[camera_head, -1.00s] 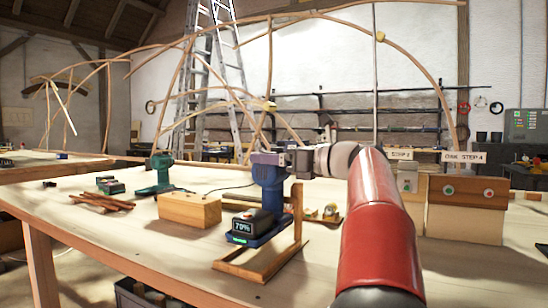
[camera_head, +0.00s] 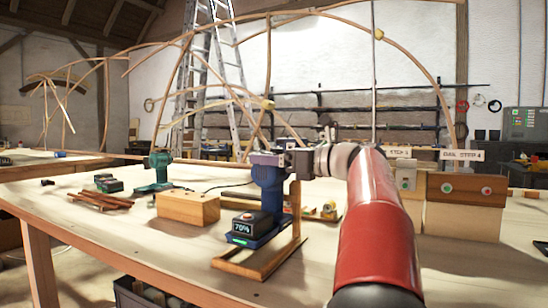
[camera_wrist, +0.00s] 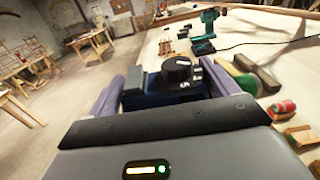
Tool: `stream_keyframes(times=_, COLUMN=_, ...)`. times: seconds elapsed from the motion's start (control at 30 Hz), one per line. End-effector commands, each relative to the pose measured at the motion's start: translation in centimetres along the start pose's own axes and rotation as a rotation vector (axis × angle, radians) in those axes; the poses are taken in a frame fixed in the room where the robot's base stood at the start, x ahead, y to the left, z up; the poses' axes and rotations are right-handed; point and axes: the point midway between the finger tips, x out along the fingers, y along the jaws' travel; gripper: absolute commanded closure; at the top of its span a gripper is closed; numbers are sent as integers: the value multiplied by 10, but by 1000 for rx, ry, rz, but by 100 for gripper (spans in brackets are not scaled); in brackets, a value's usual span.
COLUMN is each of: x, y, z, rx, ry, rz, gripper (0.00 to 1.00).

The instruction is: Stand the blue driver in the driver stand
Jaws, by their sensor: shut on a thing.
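The blue driver (camera_head: 270,182) is upright in the head view, with a dark battery foot showing 70%. Its foot overlaps the wooden driver stand (camera_head: 262,262), which has a low base and an upright post at the right. I cannot tell whether the foot rests on the stand or hangs just above it. My gripper (camera_head: 288,158) is shut on the driver's upper part from the right. In the wrist view, my gripper's fingers (camera_wrist: 163,78) lie either side of the blue driver body (camera_wrist: 158,92), with its black dial showing.
A wooden block (camera_head: 188,208) lies left of the driver. A teal driver (camera_head: 158,168), batteries (camera_head: 108,184) and thin sticks (camera_head: 100,200) lie farther left. Boxes with buttons (camera_head: 465,205) stand at the right. The front left bench is clear.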

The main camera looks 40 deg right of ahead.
Motion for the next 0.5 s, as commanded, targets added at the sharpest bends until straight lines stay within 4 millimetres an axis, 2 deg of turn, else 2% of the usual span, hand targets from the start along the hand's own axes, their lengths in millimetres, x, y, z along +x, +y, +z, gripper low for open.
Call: stream_keyframes(times=0.5, x=0, y=1, z=-11, rx=-3, ry=-5, rz=1, gripper=85)
